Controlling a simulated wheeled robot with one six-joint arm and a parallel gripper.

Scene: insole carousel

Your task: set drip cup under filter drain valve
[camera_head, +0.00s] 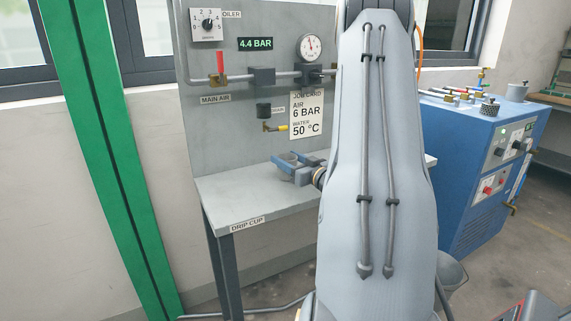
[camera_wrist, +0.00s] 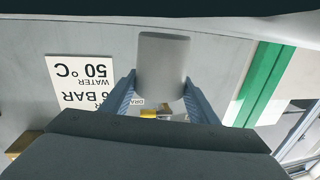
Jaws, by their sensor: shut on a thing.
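The drip cup (camera_wrist: 163,65) is a plain grey cup between my gripper's two blue-grey fingers in the wrist view, which is upside down. My gripper (camera_head: 289,165) is shut on it over the bench top in the head view. The cup is hard to make out there, and I cannot tell whether it touches the bench. The valve's yellow part (camera_wrist: 149,113) also shows between the fingers in the wrist view.
The grey bench (camera_head: 245,200) has a DRIP CUP label on its front edge and bare room at left. A job card (camera_head: 307,115) hangs right of the valve. A green post (camera_head: 105,150) stands left; a blue machine (camera_head: 480,165) stands right.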

